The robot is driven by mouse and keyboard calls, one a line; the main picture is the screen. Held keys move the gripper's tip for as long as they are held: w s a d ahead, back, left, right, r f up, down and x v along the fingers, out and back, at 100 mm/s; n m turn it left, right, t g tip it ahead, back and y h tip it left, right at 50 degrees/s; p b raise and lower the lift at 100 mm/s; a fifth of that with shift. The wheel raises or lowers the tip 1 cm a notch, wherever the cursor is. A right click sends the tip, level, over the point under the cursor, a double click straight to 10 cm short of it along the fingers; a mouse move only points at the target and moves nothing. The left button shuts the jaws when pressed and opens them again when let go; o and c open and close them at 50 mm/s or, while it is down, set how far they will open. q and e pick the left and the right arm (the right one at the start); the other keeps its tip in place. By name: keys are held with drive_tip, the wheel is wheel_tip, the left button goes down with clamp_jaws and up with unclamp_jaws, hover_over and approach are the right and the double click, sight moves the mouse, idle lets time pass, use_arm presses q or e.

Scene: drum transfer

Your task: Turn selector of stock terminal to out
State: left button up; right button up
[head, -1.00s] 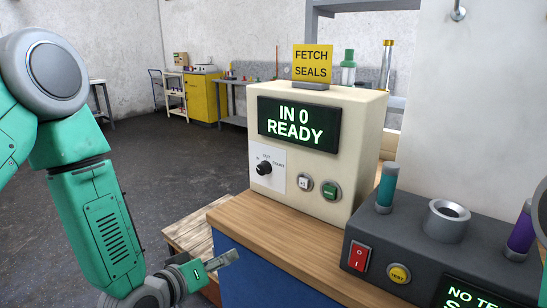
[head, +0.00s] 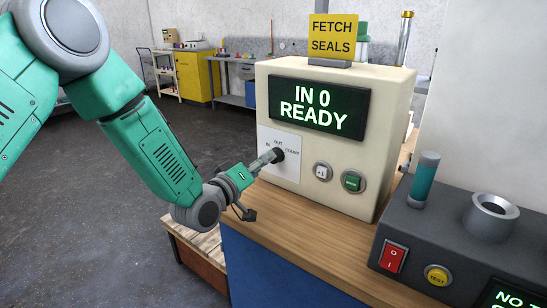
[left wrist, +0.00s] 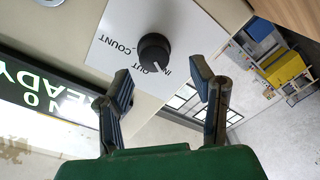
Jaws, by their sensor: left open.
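The stock terminal (head: 345,180) is a cream box with a lit display (head: 320,107) reading "IN 0 READY". Its black selector knob (head: 279,154) sits on a white plate (head: 268,140) marked IN, OUT and COUNT. The knob also shows in the left wrist view (left wrist: 153,52), upside down, with a small white mark near the IN and OUT lettering; its exact setting is hard to tell. My left gripper (left wrist: 162,90) is open, its two fingers apart on either side of and just short of the knob. In the head view one finger overlaps the knob's edge. My right gripper is not in view.
A yellow "FETCH SEALS" sign (head: 331,35) stands on top. A dark tester (head: 440,240) with a red switch (head: 393,257) stands at right on the wooden bench (head: 290,235).

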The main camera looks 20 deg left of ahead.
sight(272, 163)
use_arm(q)
drive_tip(key=w+d, duration=0.1)
drive_tip(key=w, duration=0.1)
drive_tip(key=w+d, duration=0.1)
drive_tip(key=w, duration=0.1)
drive_tip(key=shift+d, duration=0.55)
drive_tip(key=shift+r, duration=0.1)
drive_tip(key=shift+c, duration=1.1)
drive_tip(key=shift+a, duration=0.35)
drive_tip(key=c, duration=0.7)
drive_tip(key=shift+a, duration=0.6)
drive_tip(key=shift+c, duration=1.1)
drive_tip(key=shift+s+d+r, duration=0.1)
drive_tip(key=shift+d, duration=0.15)
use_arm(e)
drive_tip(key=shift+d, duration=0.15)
